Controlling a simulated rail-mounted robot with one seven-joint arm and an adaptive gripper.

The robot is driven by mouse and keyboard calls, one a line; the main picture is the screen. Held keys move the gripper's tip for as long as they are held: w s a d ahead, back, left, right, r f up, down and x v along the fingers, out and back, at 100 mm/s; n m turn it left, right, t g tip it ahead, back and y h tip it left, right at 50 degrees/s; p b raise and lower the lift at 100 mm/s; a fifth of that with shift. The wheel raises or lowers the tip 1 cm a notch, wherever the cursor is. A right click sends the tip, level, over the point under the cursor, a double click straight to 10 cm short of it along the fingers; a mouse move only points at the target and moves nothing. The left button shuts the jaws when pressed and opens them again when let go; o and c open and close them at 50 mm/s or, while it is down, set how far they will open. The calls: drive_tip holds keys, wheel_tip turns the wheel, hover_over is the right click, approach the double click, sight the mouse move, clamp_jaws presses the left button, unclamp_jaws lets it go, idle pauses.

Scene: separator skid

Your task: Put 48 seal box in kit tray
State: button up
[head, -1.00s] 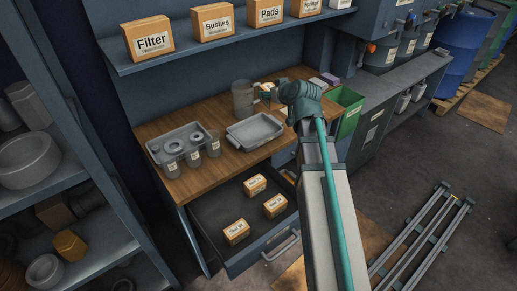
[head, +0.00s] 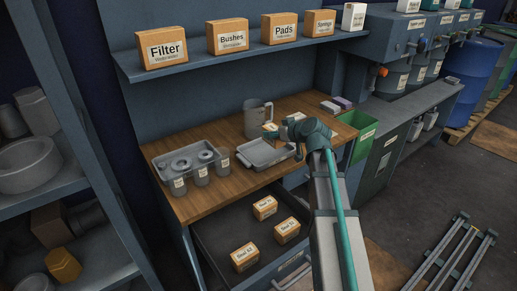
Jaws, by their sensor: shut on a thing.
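My gripper (head: 279,131) is at the back right of the workbench, seen partly behind my own wrist. It is shut on a small orange-brown box with a pale label (head: 270,129); the label is too small to read. The held box appears over the back edge of an empty grey tray (head: 252,159), which looks like the kit tray. I cannot tell the exact height between box and tray. Three similar seal boxes lie in the open drawer below: one at the back (head: 265,207), one at the right (head: 286,230) and one at the front (head: 244,257).
A grey jug (head: 258,119) stands close behind the tray. Purple-topped blocks (head: 341,103) and a green bin (head: 361,141) are at the right. A shelf with boxes (head: 168,48) hangs above.

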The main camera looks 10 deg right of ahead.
drive_tip(key=w+a+f, duration=0.1)
drive_tip(key=f, duration=0.1)
drive_tip(key=w+a+f, duration=0.2)
drive_tip(key=w+a+f+p, duration=0.1)
drive_tip(key=a+f, duration=0.1)
drive_tip(key=shift+w+a+f, duration=0.15)
drive_tip(key=shift+a+f, duration=0.05)
drive_tip(key=shift+f, duration=0.15)
drive_tip(key=shift+f+p, duration=0.3)
drive_tip(key=shift+f, duration=1.3)
drive_tip(key=shift+f, duration=0.15)
drive_tip(key=o, duration=1.2)
drive_tip(key=shift+r, duration=0.3)
drive_tip(key=b+v, duration=0.1)
drive_tip(key=v, duration=1)
drive_tip(key=shift+s+d, duration=0.2)
drive_tip(key=shift+s, duration=0.2)
